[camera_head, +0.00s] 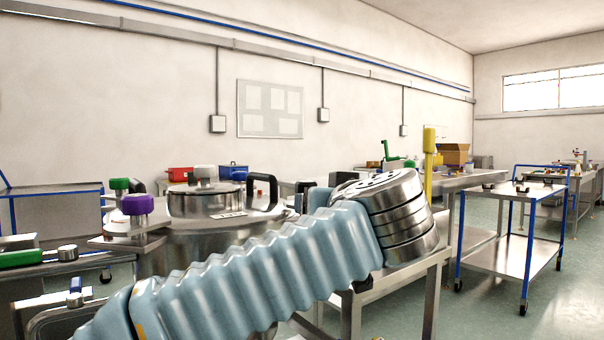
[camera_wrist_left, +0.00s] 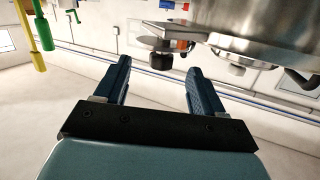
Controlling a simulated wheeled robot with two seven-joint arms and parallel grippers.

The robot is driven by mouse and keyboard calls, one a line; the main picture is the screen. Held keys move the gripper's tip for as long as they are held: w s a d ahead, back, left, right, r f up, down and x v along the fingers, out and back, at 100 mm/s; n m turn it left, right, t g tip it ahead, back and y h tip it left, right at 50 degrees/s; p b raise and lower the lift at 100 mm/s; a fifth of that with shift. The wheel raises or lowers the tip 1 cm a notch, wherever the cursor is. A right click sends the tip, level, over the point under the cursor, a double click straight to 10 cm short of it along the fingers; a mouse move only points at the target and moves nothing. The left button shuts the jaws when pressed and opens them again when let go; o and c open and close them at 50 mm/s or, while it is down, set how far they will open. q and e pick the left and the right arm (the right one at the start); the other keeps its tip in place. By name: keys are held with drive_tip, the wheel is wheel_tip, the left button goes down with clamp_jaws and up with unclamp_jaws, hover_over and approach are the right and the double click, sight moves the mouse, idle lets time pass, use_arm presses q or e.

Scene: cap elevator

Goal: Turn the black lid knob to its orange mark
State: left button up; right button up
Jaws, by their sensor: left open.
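In the left wrist view, which is turned over, a black knob (camera_wrist_left: 161,60) sticks out from a steel part, with a small orange patch (camera_wrist_left: 180,44) close to it. My left gripper (camera_wrist_left: 158,66) is open and empty. The knob appears in the gap between its fingertips, apart from both; how far beyond them I cannot tell. In the head view a round steel vessel (camera_head: 204,201) has a lid with a grey knob and a black handle (camera_head: 265,190). My left arm's ribbed sleeve hides part of the scene and the left gripper does not show there. My right gripper is not in view.
A green knob (camera_head: 119,184) and a purple knob (camera_head: 138,204) stand left of the vessel. A blue-framed cart (camera_head: 505,258) is at the right. Side tables line the wall. Open floor (camera_head: 560,310) lies at the lower right.

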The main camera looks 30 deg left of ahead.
sight(303, 186)
use_arm(q)
drive_tip(key=w+a+n+y+p, duration=0.1)
drive_tip(key=w+a, duration=0.1)
drive_tip(key=a, duration=0.1)
drive_tip(key=w+a+r+y+p, duration=0.1)
drive_tip(key=w+a, duration=0.2)
drive_tip(key=w+a+n+g+p, duration=0.1)
drive_tip(key=w+a, duration=0.2)
drive_tip(key=shift+w+r+n+y, duration=0.1)
drive_tip(key=shift+r+n+y, duration=0.2)
drive_tip(key=shift+y, duration=0.1)
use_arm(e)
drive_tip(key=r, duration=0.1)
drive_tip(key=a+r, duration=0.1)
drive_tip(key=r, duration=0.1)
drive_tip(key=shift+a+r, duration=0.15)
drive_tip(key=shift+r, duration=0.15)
use_arm(q)
drive_tip(key=c, duration=1)
drive_tip(key=shift+o, duration=0.2)
drive_tip(key=shift+f, duration=0.1)
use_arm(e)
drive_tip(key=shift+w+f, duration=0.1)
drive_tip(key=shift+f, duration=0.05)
